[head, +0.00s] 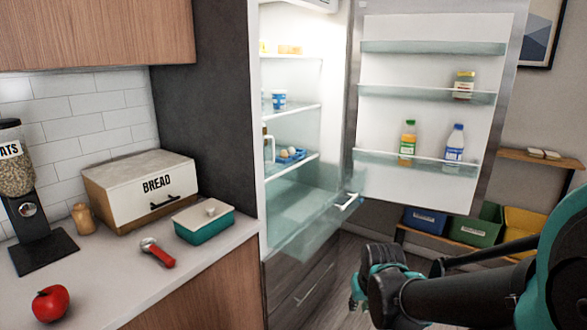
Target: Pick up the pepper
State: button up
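A small wooden pepper mill or shaker (84,218) stands upright at the back of the counter, between the oats dispenser and the bread box. A shiny red round item with a short stem (50,303) lies at the counter's front left; it looks more like an apple, but I cannot rule out a pepper. My gripper (357,296) is at the lower middle right, in front of the open fridge and off the counter, well to the right of both items. It points away from me, and I cannot make out whether its fingers are open.
The counter (150,290) also holds an oats dispenser (35,215), a bread box (150,190), a teal dish with a lid (205,222) and a red-handled tool (158,253). The fridge door (425,120) stands wide open. Coloured bins (475,228) sit on a shelf at right.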

aim_at(50, 303)
jog(key=u, duration=2.05)
